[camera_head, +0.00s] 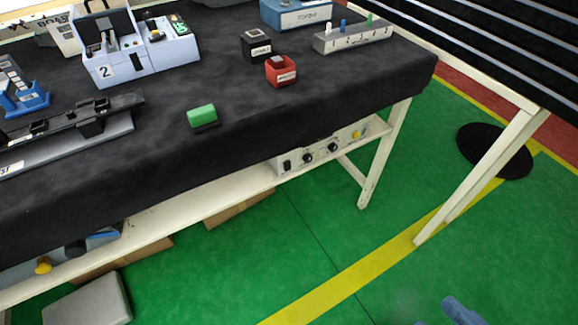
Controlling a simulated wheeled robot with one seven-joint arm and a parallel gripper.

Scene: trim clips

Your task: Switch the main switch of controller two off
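A pale controller box (321,151) stands on the shelf under the right part of the table. Its front has a dark switch-like part (287,165) at the left, black knobs (308,157) and a yellow knob (355,135). The switch position is too small to tell. A second box (20,280) with a yellow knob (43,265) is partly visible on the shelf at lower left; the tablecloth hides much of it. I can read no number on either box.
A light-blue fixture (150,62) marked 2 stands on the black-covered table (240,105), near a green block (202,116) and a red box (281,71). White table legs (385,150) flank the right. Green floor (310,225) in front is open.

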